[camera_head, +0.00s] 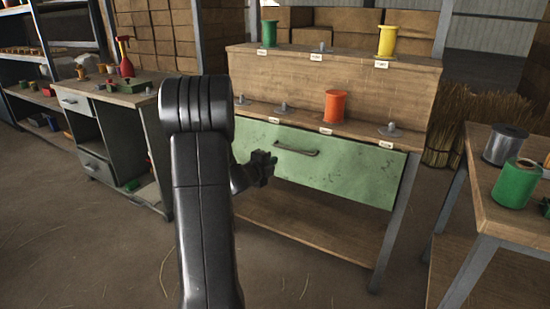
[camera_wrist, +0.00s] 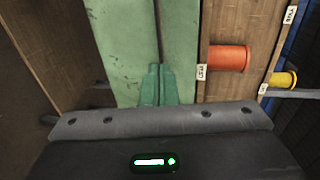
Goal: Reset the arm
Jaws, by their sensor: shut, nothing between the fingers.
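My gripper (camera_head: 264,164) is shut and empty. In the head view it is in front of the green drawer (camera_head: 340,179), to the left of the drawer's dark handle (camera_head: 296,151). No contact with the handle shows. My dark arm stands in front of it and hides part of the bench. In the wrist view the shut fingers (camera_wrist: 158,76) show against the green drawer front (camera_wrist: 118,40). The orange spool (camera_head: 335,106) stands on the bench's lower shelf, and the green spool (camera_head: 269,33) and yellow spool (camera_head: 387,40) stand on its upper shelf.
A side table (camera_head: 520,226) at right holds a grey spool (camera_head: 505,145) and another green spool (camera_head: 516,184). A workbench (camera_head: 120,95) at left carries a red spray bottle (camera_head: 125,57). Open floor (camera_head: 90,235) lies at lower left.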

